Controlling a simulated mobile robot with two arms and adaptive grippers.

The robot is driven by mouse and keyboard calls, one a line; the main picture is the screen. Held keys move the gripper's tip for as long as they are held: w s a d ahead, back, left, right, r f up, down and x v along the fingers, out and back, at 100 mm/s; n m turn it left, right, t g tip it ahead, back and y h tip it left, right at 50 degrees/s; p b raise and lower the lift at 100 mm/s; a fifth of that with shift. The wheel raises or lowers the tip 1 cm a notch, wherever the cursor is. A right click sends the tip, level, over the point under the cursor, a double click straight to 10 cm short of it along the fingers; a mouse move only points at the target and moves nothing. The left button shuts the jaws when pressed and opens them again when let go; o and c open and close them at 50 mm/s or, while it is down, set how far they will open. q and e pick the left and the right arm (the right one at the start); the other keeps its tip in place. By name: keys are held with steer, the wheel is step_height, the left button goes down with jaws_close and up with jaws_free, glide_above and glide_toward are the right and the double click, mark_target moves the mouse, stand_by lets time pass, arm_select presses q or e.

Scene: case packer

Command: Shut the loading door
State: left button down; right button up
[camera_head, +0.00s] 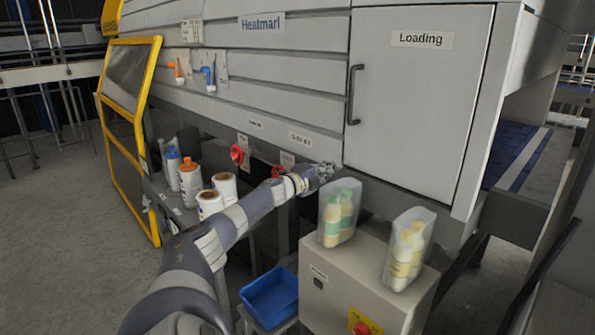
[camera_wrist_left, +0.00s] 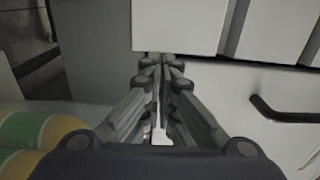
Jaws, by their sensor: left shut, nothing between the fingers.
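The loading door (camera_head: 420,110) is the grey panel labelled "Loading" on the right of the machine in the head view. Its dark vertical handle (camera_head: 353,95) is near its left edge, and the handle also shows at the right of the left wrist view (camera_wrist_left: 282,112). The door looks nearly flush with the machine front; I cannot tell whether it is fully shut. My left gripper (camera_head: 327,170) is shut and empty, by the door's lower left corner. Its fingers (camera_wrist_left: 161,62) are together in the wrist view. Contact with the door is unclear. My right gripper is out of view.
A grey box (camera_head: 350,285) under the door bears two clear containers of bottles (camera_head: 340,212) (camera_head: 408,248), close to my left gripper. A blue bin (camera_head: 270,297) is lower left. Bottles and white tubs (camera_head: 224,187) stand on a ledge. Yellow-framed guard (camera_head: 130,120) at left.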

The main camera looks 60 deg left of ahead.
arm_select(q)
steer(key=s+a+b, duration=0.3)
steer(key=s+a, duration=0.2)
steer(key=s, duration=0.4)
steer(key=shift+a, duration=0.15)
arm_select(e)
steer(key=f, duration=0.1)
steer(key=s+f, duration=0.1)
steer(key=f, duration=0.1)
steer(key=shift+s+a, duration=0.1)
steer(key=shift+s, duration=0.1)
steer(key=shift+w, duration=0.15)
